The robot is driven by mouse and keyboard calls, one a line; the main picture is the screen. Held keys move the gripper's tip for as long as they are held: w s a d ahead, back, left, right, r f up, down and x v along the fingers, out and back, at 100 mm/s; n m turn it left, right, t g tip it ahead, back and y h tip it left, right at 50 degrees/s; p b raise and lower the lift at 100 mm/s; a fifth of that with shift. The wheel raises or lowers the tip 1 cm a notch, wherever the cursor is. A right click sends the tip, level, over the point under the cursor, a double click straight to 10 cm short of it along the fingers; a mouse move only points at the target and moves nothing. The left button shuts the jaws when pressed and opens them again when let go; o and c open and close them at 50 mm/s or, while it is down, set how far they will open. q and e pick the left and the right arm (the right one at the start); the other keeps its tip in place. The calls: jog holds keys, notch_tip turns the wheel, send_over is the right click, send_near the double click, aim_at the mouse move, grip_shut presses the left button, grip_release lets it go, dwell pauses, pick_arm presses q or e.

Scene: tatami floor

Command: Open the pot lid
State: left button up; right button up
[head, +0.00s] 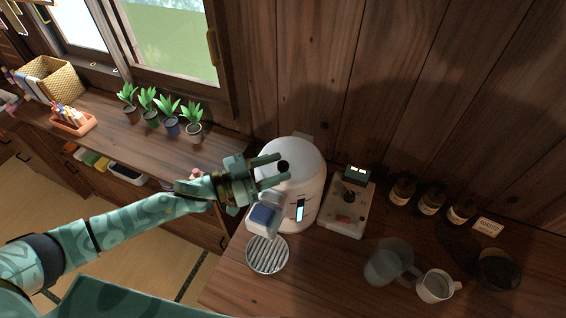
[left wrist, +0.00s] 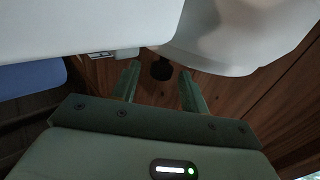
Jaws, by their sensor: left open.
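The pot (head: 307,172) is a rounded white appliance on the wooden counter, with a lit display on its front. A white part with a blue face (head: 264,216) juts from its front left. A small dark round knob (head: 283,166) shows against its upper side; I cannot make out the lid's seam. My left gripper (head: 281,169) is open, its fingers above and below the knob in the head view. In the left wrist view the dark knob (left wrist: 162,69) appears between the fingertips (left wrist: 160,80), and white pot surfaces (left wrist: 225,40) fill the top. Contact is unclear. My right gripper is not in view.
A round slatted drip tray (head: 267,254) lies in front of the pot. A grinder-like device (head: 347,210), several dark bottles (head: 432,200), a clear pitcher (head: 384,266) and a cup (head: 434,286) stand to the right. Several potted plants (head: 171,118) line the window side.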

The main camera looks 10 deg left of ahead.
pick_arm(q)
jog(key=shift+x, duration=1.25)
jog(key=shift+a, duration=0.1)
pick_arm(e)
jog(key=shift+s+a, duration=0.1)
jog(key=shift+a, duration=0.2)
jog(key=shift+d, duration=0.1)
